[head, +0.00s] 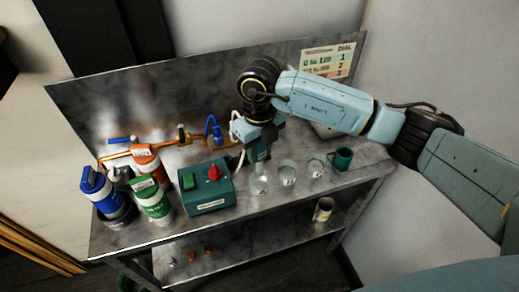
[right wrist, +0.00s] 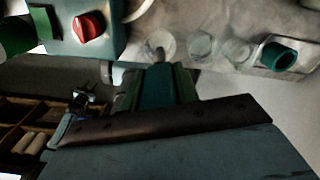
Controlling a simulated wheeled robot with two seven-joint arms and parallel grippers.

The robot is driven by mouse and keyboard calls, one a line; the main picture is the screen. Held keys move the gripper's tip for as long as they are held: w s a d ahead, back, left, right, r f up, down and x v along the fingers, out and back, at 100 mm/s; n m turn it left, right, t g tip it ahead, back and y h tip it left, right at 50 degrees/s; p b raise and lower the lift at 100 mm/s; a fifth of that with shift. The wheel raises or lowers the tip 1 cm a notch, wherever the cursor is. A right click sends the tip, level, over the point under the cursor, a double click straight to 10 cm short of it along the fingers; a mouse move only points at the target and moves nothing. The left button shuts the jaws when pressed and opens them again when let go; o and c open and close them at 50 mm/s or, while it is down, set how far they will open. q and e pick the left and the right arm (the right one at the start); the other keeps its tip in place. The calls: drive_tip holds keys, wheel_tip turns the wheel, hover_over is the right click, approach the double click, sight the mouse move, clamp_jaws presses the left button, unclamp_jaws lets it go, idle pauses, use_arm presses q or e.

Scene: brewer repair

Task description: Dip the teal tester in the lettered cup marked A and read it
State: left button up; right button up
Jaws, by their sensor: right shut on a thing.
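My right gripper (head: 252,138) is shut on the teal tester (head: 258,154), which also shows in the right wrist view (right wrist: 160,84). It holds the tester over the left end of a row of clear cups. The tester's tip overlaps the leftmost clear cup (head: 260,186), also in the right wrist view (right wrist: 168,42); I cannot tell how deep it is. A middle clear cup (head: 287,173) and a right clear cup (head: 315,167) stand beside it. I cannot read letters on the cups or a reading on the tester. My left gripper is not in view.
A teal box (head: 208,203) with a red knob (head: 214,172) stands left of the cups. Bottles (head: 152,200) and copper pipework (head: 170,142) are farther left. A dark teal cup (head: 343,159) ends the row at right. A chart (head: 328,62) is on the back panel.

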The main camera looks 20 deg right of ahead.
drive_tip(key=shift+r+p, duration=0.75)
drive_tip(key=shift+r, duration=0.55)
idle(0.6)
drive_tip(key=shift+g, duration=0.3)
drive_tip(key=shift+g+p, duration=0.35)
drive_tip(key=shift+g, duration=0.55)
drive_tip(key=g+b, duration=0.1)
drive_tip(key=g, duration=0.1)
drive_tip(key=shift+f+g, duration=0.1)
drive_tip(key=shift+g, duration=0.9)
